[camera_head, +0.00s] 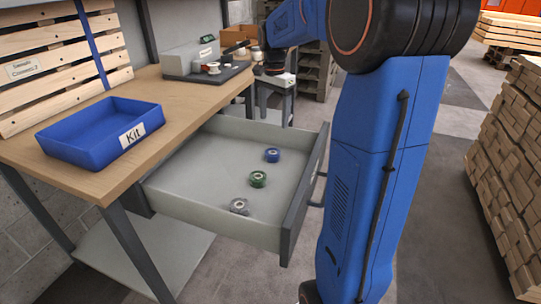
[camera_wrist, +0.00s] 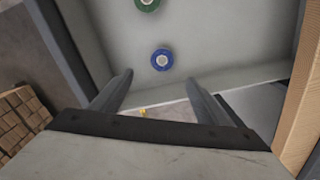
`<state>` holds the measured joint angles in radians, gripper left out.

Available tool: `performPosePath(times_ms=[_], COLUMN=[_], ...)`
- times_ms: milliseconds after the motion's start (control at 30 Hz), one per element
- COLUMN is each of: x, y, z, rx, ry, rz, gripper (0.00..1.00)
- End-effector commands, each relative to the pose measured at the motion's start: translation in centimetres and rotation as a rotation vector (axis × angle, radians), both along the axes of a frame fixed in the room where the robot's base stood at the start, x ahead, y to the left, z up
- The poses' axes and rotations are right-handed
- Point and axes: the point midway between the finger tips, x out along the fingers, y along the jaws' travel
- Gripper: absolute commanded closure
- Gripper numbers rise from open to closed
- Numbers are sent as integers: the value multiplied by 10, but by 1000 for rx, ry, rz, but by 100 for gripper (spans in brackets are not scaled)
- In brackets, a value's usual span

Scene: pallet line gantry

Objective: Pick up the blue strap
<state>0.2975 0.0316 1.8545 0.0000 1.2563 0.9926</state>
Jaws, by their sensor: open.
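A small blue roll (camera_head: 272,155), which looks like the blue strap, lies on the floor of the open grey drawer (camera_head: 190,166), towards its far end. In the wrist view the blue roll (camera_wrist: 162,60) shows its round top with a pale centre. My gripper (camera_wrist: 160,78) is open and empty, its two dark fingers spread wide. The roll appears just beyond the fingertips, roughly centred between them, and apart from both. The gap in height between fingers and roll cannot be told.
A green roll (camera_head: 258,179) and a grey roll (camera_head: 239,206) lie nearer in the drawer. The drawer's walls surround the rolls. A blue Kit tray (camera_head: 75,147) stands on the wooden bench (camera_head: 172,103). Stacked wood (camera_head: 512,160) stands at the right.

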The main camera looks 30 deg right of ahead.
Motion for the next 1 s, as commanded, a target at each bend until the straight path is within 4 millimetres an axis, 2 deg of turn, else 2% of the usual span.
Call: performPosePath(times_ms=[400, 533, 767, 1000], x=[0, 0, 1, 6], y=[0, 0, 1, 1], z=[-74, -89, -102, -134], rx=[0, 0, 1, 0], ry=[2, 1, 1, 2], rz=[1, 2, 2, 2], gripper=[32, 32, 32, 32])
